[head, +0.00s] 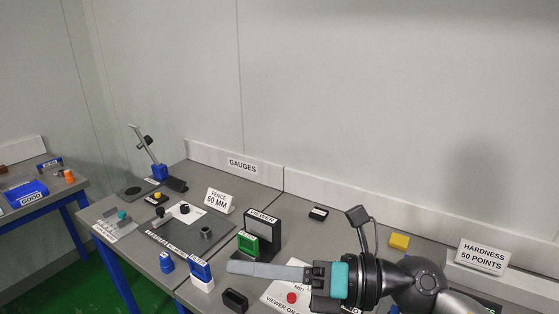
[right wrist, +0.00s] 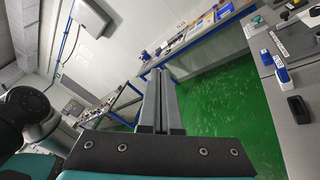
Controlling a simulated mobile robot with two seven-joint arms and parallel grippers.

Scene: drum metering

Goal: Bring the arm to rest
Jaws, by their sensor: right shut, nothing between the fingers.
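My right gripper (head: 234,267) reaches in from the right over the front of the grey bench, pointing left. Its two long grey fingers lie together, shut and empty. In the right wrist view the fingers (right wrist: 160,76) stand side by side, with the green floor and a bench beyond them. The teal and black wrist covers part of a white sheet with a red button (head: 291,297). My left gripper is in neither view.
Near the fingers stand a black viewer block with a green part (head: 247,243), a blue and white block (head: 201,275) and a black holder (head: 235,300). A yellow block (head: 399,241) and a hardness sign (head: 482,257) are at the right. The floor (right wrist: 215,115) looks clear.

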